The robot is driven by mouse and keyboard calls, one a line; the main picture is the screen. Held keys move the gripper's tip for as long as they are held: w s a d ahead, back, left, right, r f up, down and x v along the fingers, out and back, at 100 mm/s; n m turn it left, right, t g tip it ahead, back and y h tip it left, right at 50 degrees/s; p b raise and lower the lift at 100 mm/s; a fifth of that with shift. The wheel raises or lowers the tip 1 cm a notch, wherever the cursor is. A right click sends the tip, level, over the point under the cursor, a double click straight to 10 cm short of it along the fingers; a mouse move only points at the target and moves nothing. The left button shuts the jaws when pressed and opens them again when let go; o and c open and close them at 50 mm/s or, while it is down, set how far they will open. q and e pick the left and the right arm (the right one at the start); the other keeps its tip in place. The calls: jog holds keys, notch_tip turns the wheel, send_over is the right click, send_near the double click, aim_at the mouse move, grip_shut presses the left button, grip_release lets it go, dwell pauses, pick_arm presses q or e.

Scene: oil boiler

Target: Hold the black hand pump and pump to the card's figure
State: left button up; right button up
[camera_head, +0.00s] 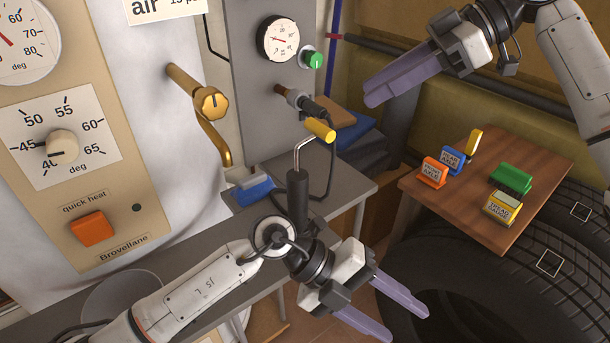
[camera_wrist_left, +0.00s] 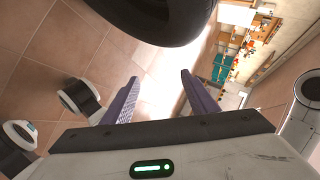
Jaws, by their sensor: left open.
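The black hand pump (camera_head: 297,195) stands upright on the grey bench, with a bent metal rod and a yellow handle (camera_head: 319,131) on top. A white card (camera_head: 163,10) at the top edge reads "air 15 p", its rest cut off. A round gauge (camera_head: 279,39) is on the grey panel above the pump. My left gripper (camera_head: 408,325) is open and empty, in front of the pump and to its right; its parted fingers (camera_wrist_left: 160,95) point at floor in the left wrist view. My right gripper (camera_head: 368,99) is empty, up and right of the handle; its fingers overlap in view.
A green knob (camera_head: 313,60) is beside the gauge, and a hose runs behind the pump. A brass tap (camera_head: 211,104) is at left. A wooden table (camera_head: 455,209) at right holds coloured labelled blocks. Large tyres (camera_head: 450,290) lie below it. A blue block (camera_head: 254,190) is left of the pump.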

pick_arm(q)
jog(key=w+a+r+t+y, duration=0.2)
jog(key=w+a+y, duration=0.1)
jog(key=w+y, duration=0.15)
jog(key=n+t+y, duration=0.4)
jog(key=t+y, duration=0.2)
jog(key=y, duration=0.2)
send_near(298, 202)
jog(key=shift+w+f, duration=0.8)
jog(key=shift+f, duration=0.05)
jog(key=shift+w+a+f, duration=0.1)
jog(key=shift+w, duration=0.05)
jog(key=x, duration=0.9)
jog(key=shift+w+f, duration=0.15)
jog(key=shift+f, duration=0.25)
jog(key=c, duration=1.3)
